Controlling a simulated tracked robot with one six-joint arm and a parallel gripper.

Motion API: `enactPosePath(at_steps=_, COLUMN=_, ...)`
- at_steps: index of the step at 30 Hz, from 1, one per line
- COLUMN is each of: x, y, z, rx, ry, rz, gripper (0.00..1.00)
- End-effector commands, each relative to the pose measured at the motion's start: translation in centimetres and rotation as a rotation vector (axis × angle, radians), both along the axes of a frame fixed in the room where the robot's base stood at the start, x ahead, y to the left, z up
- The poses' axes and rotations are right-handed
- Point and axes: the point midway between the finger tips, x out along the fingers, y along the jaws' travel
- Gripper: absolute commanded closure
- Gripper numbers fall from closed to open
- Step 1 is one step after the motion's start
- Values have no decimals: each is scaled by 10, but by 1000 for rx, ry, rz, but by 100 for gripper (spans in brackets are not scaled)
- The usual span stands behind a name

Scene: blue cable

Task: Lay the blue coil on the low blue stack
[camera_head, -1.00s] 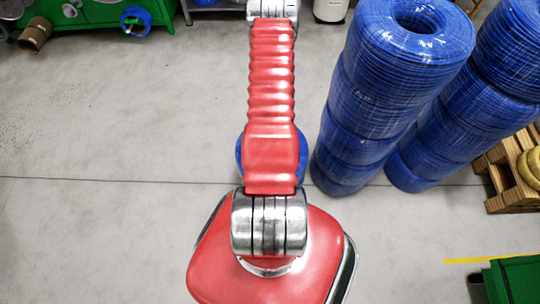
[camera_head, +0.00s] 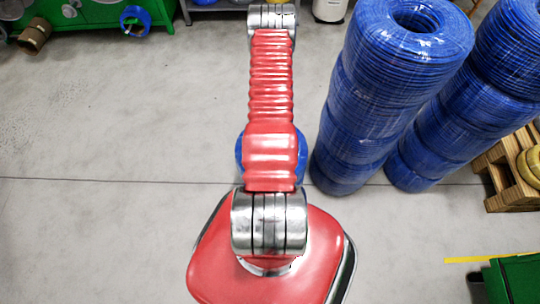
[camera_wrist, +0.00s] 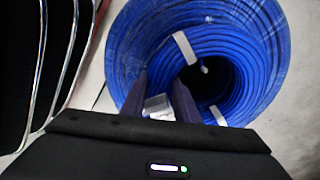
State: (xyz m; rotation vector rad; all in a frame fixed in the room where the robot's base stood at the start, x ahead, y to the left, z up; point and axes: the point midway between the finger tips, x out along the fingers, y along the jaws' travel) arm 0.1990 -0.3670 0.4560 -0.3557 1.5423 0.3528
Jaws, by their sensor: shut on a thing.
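A blue coil (camera_wrist: 250,50) with white bands fills much of the wrist view, its dark hole facing the camera. My gripper (camera_wrist: 163,88) is shut on the coil's wall, with one dark finger over the ring and the other at the hole's edge. In the head view, the blue coil (camera_head: 240,155) shows only as edges on both sides of my red arm, which hides the rest and my gripper. Two blue stacks stand to the right: a front one (camera_head: 365,125) and one behind it (camera_head: 445,130), cut by the frame. I cannot tell which is the low stack.
A wooden pallet (camera_head: 508,165) with a yellow coil (camera_head: 532,165) stands at the right edge. A green box (camera_head: 512,280) is at the lower right. Green cabinets (camera_head: 100,14) line the upper left. The grey floor (camera_head: 110,115) at the left is clear.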

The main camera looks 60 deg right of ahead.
Motion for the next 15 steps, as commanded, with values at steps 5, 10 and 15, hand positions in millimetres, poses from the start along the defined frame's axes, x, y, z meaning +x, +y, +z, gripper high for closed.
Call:
enactPosePath(at_steps=5, x=1, y=0, z=-1, rx=-1, ry=0, rz=1, gripper=100)
enactPosePath(at_steps=10, x=1, y=0, z=-1, rx=1, ry=0, rz=1, gripper=62)
enactPosePath(at_steps=15, x=1, y=0, z=-1, rx=1, ry=0, rz=2, gripper=54)
